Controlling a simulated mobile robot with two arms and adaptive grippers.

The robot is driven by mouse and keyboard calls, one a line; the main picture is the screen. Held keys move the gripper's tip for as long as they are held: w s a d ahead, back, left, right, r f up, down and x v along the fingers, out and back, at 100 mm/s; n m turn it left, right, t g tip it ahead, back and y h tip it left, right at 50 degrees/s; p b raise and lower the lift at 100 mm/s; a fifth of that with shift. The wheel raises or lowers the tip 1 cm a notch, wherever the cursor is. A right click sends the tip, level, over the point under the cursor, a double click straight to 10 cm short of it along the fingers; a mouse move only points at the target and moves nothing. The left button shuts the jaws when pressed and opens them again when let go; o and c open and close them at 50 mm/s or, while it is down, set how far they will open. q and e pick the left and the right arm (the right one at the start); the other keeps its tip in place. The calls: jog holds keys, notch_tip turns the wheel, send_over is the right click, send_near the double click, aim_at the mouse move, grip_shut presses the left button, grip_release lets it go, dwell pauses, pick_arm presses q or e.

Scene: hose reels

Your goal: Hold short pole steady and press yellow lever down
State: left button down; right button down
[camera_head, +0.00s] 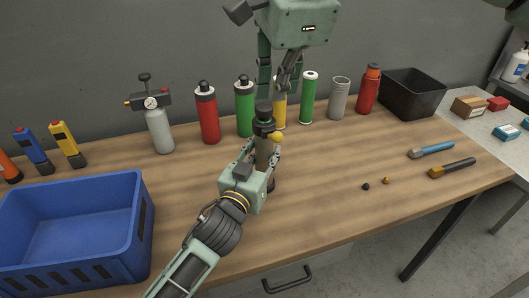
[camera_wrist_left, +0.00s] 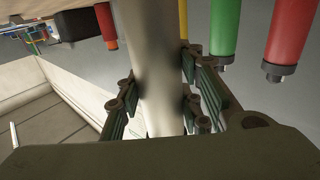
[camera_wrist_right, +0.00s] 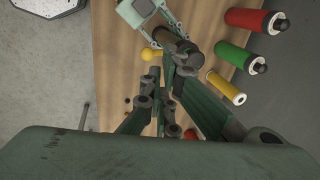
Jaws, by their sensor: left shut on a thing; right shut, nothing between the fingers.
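The short pole (camera_head: 264,148) stands upright on the wooden table, with a dark cap on top. The yellow ball end of the lever (camera_head: 276,137) sticks out to the right just below the cap. My left gripper (camera_head: 262,164) is shut around the pole's shaft below the lever; the pale shaft (camera_wrist_left: 155,75) fills the middle of the left wrist view. My right gripper (camera_head: 274,97) points down, shut and empty, over the pole's top. In the right wrist view, its fingers are close beside the dark cap (camera_wrist_right: 187,58) and the yellow ball (camera_wrist_right: 151,54); contact cannot be told.
A row of bottles, including a red one (camera_head: 208,113) and a green one (camera_head: 244,107), stands behind the pole. A blue crate (camera_head: 136,215) is at left and a black bin (camera_head: 414,94) at back right.

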send_over(279, 134)
jog(key=shift+m, duration=0.4)
jog(key=shift+s+d+x, duration=0.1)
jog(key=shift+s+x, duration=0.1)
jog(key=shift+x, duration=0.8)
jog(key=shift+s+d+x, duration=0.1)
jog(key=shift+s+x, duration=0.1)
jog(key=shift+x, duration=0.8)
jog(key=shift+f, duration=0.2)
jog(key=shift+f, duration=1.65)
pick_arm(q)
jog(key=shift+s+d, duration=0.1)
pick_arm(e)
jog(key=shift+f, duration=0.45)
jog(key=shift+a+f, duration=0.1)
jog(key=shift+f, duration=1.2)
